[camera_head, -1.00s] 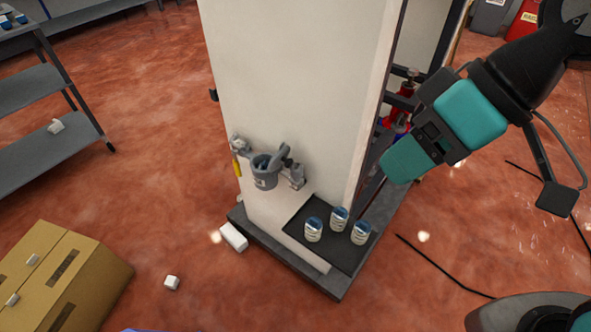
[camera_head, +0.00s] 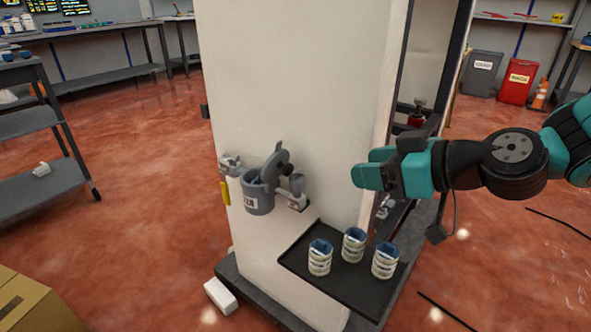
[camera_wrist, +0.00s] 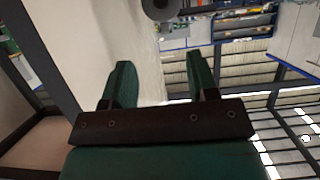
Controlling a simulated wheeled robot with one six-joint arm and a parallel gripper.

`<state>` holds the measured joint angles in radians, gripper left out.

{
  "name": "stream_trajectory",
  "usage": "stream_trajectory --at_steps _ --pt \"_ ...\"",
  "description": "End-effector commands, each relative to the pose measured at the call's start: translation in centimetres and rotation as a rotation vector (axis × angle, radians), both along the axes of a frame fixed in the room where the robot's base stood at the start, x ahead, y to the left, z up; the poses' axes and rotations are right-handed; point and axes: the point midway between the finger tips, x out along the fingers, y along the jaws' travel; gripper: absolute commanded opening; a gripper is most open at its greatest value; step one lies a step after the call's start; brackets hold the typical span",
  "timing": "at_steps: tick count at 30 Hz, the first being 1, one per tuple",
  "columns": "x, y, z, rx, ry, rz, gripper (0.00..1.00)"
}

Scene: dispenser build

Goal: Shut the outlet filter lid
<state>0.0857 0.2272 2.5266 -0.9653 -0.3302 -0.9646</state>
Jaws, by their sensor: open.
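The outlet filter is a grey cup-shaped housing (camera_head: 258,197) on the front of the white dispenser column. Its grey lid (camera_head: 277,166) stands raised and tilted at the right of the cup's mouth, so the cup is open at the top. My gripper (camera_head: 362,175) is to the right of the filter, in front of the column's right edge, apart from the lid and pointing left. In the wrist view my gripper (camera_wrist: 158,75) has its two green fingers spread with nothing between them. A round dark grey part (camera_wrist: 158,8) shows at the top of the wrist view; I cannot tell what it is.
A black tray (camera_head: 335,283) with several ribbed cups (camera_head: 320,258) juts out below the filter and my gripper. A yellow tag (camera_head: 225,192) hangs left of the filter. The white column (camera_head: 290,80) stands behind it. A cardboard box (camera_head: 35,305) is at lower left.

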Motion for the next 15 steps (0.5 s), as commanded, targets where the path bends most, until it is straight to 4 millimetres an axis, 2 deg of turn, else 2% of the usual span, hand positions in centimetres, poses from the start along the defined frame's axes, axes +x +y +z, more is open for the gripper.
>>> stream_trajectory --at_steps 2,8,15 --pt "0.3 0.5 0.5 0.002 0.009 0.003 0.54" --pt "1.1 1.9 -0.5 -0.006 0.012 0.001 0.54" --pt "4.3 6.2 -3.0 -0.007 0.007 0.004 0.54"
